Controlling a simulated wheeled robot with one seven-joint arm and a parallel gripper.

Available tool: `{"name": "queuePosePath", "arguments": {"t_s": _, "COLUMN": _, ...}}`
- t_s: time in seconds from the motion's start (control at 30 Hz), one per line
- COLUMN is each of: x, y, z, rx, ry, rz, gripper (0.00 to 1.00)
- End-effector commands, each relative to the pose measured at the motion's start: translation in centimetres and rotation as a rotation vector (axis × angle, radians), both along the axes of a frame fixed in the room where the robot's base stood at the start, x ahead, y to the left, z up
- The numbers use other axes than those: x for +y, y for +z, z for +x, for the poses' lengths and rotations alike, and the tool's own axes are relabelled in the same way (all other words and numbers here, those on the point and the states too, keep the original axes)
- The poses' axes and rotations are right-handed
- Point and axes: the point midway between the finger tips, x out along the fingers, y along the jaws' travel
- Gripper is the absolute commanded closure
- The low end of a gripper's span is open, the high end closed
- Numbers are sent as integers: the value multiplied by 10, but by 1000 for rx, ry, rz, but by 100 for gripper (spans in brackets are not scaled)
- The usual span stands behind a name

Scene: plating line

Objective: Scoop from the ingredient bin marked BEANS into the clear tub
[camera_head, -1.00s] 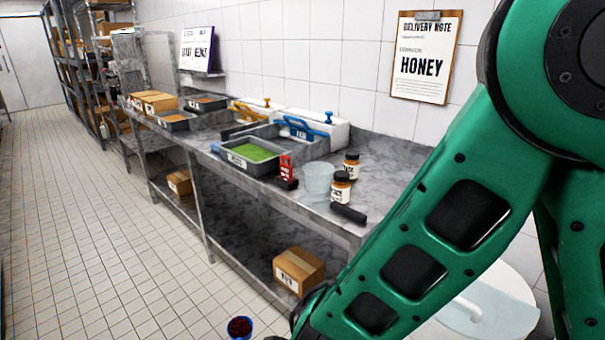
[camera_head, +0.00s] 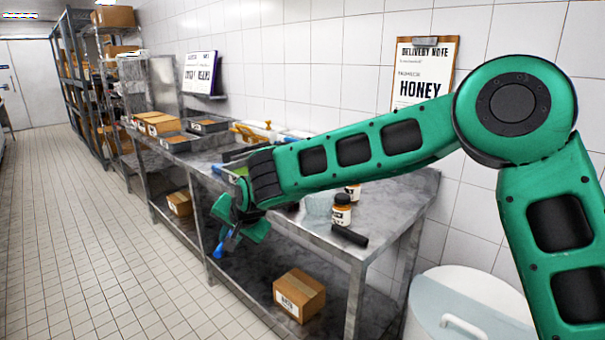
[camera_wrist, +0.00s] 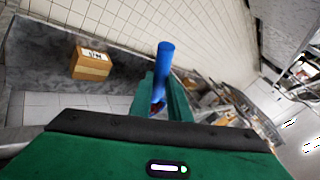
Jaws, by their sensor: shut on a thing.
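My gripper (camera_head: 236,226) is out in front of the steel counter's front edge, over the aisle side. It is shut on a blue scoop (camera_head: 231,243), whose blue handle stands between the green fingers in the wrist view (camera_wrist: 165,62). A small dark red patch shows beside the handle there; how full the scoop is cannot be told. The clear tub (camera_head: 318,207) stands on the counter, right of the gripper, partly hidden by my forearm. No bin marked BEANS can be read; the bins behind my wrist are mostly covered.
Labelled jars (camera_head: 341,212) and a black cylinder (camera_head: 349,236) are close to the tub. The steel counter (camera_head: 400,207) is bare at its right end. A cardboard box (camera_head: 299,294) sits on the lower shelf. The tiled floor (camera_head: 90,240) at left is clear.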

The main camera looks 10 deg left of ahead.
Motion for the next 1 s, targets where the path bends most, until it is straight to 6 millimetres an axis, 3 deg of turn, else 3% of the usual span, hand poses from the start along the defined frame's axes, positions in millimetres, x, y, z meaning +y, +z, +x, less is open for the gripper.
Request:
{"name": "queuePosePath", "arguments": {"t_s": 0.03, "x": -4, "y": 16, "z": 24, "rx": 2, "ry": -48, "rz": 7, "gripper": 100}}
{"name": "queuePosePath", "arguments": {"t_s": 0.2, "x": -34, "y": 63, "z": 88, "rx": 6, "ry": -210, "rz": 5, "gripper": 100}}
{"name": "queuePosePath", "arguments": {"t_s": 0.43, "x": -102, "y": 114, "z": 155, "rx": 9, "ry": -425, "rz": 1, "gripper": 100}}
{"name": "queuePosePath", "arguments": {"t_s": 0.6, "x": -143, "y": 132, "z": 180, "rx": 8, "ry": -527, "rz": -3, "gripper": 100}}
{"name": "queuePosePath", "arguments": {"t_s": 0.7, "x": -156, "y": 137, "z": 186, "rx": 7, "ry": -557, "rz": -5, "gripper": 100}}
{"name": "queuePosePath", "arguments": {"t_s": 1.0, "x": -165, "y": 134, "z": 188, "rx": -5, "ry": -573, "rz": 39, "gripper": 100}}
